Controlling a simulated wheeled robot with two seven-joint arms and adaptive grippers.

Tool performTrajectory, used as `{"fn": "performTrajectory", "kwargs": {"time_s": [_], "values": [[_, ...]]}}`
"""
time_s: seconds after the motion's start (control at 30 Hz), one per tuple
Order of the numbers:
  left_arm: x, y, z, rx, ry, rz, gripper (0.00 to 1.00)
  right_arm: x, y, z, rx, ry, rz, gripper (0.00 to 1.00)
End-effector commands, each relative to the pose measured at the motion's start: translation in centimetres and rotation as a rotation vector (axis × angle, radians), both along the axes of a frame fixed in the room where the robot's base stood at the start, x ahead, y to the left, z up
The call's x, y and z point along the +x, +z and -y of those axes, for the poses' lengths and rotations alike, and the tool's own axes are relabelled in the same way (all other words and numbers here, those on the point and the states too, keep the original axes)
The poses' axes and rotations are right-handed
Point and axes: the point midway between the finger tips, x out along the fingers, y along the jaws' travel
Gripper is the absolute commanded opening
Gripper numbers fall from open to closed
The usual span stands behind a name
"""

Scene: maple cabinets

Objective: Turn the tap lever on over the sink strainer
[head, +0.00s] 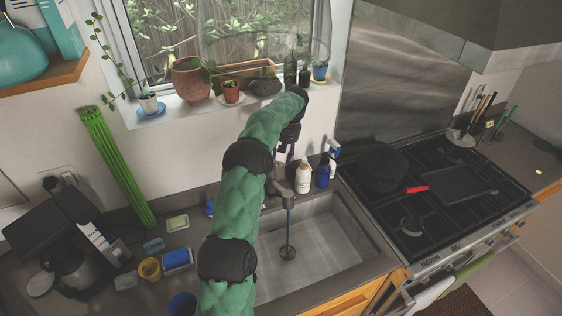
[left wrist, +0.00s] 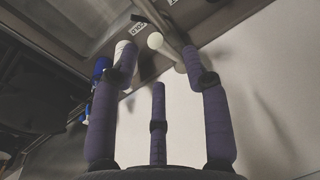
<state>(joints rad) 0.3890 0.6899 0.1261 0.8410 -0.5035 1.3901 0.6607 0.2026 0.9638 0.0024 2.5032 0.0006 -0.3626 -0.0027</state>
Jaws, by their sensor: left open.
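The grey tap (head: 283,190) stands at the back edge of the sink, partly hidden by my left arm. A thin bluish column runs from its spout to the round strainer (head: 288,253) on the basin floor; I cannot tell if it is water. My left gripper (head: 286,155) is just above and behind the tap, fingers pointing down. In the left wrist view, its purple fingers (left wrist: 160,72) are spread with nothing clamped. A pale rod with a rounded white end (left wrist: 156,41), seemingly the tap lever, shows between the fingertips; contact is unclear. My right gripper is out of view.
A white bottle (head: 302,178) and a blue bottle (head: 323,171) stand right of the tap. Potted plants (head: 191,80) line the windowsill behind. A blue sponge (head: 177,258) lies left of the sink, and the stove (head: 440,190) is at right. The basin looks otherwise empty.

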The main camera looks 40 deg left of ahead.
Motion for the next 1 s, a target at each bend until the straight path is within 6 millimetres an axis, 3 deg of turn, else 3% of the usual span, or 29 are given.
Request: {"fn": "performTrajectory", "kwargs": {"time_s": [0.2,0.4,1.0], "values": [[0.4,4.0,0.6,0.0,0.0,0.002,0.47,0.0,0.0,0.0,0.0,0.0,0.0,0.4],[0.6,6.0,0.9,0.0,0.0,0.0,0.47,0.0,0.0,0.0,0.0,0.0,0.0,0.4],[0.6,6.5,1.0,-0.001,0.0,-0.001,0.47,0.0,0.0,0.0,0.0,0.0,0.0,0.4]]}}
